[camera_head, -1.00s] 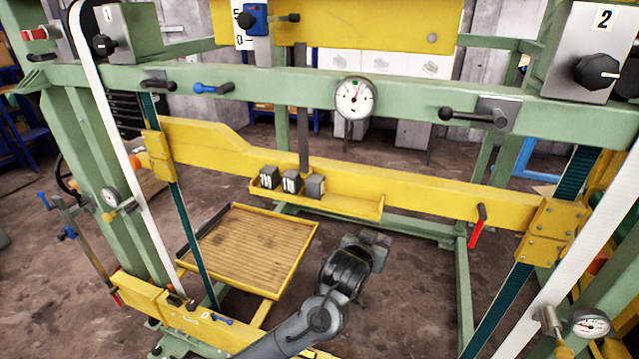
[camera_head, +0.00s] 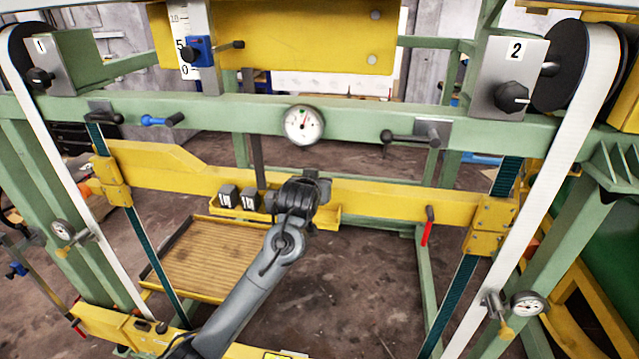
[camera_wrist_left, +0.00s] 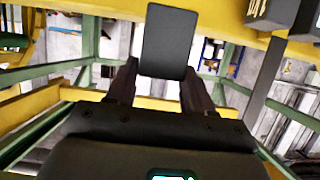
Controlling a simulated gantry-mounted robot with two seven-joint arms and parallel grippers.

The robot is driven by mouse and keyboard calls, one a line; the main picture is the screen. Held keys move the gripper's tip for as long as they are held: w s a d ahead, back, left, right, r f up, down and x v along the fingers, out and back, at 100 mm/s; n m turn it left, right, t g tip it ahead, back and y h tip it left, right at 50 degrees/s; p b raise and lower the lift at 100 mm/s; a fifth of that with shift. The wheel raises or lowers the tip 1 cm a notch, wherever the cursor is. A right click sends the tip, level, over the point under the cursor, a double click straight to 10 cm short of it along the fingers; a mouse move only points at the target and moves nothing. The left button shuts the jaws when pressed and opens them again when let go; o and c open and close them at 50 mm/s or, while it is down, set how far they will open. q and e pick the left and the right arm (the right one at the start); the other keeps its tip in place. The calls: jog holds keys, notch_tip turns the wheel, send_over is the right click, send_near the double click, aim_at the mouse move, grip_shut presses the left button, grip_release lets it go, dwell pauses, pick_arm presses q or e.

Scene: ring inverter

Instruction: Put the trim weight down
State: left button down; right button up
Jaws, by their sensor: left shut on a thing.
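My left gripper (camera_head: 305,183) is in front of the yellow beam, at the right part of the small yellow weight shelf (camera_head: 330,218). The left wrist view shows its two fingers (camera_wrist_left: 158,88) shut on a dark grey block, the trim weight (camera_wrist_left: 168,42). In the head view the gripper and wrist mostly hide the held weight. Two dark numbered weights (camera_head: 238,197) stand on the shelf to the left of the gripper. Whether the held weight touches the shelf cannot be told. My right gripper is not in view.
The yellow beam (camera_head: 385,194) runs behind the gripper between two yellow end brackets. A red-handled lever (camera_head: 428,226) hangs at its right. A wooden-floored yellow tray (camera_head: 215,258) lies lower left. A round gauge (camera_head: 304,125) sits on the green crossbar above.

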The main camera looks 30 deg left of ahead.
pick_arm(q)
jog(key=shift+w+a+f+p, duration=0.25)
jog(key=shift+a+f+p, duration=0.55)
jog(key=shift+a+f, duration=1.05)
jog(key=shift+w+a+f+p, duration=0.2)
jog(key=shift+a+f+p, duration=0.55)
jog(key=shift+a+f, duration=1.05)
jog(key=shift+f, duration=0.35)
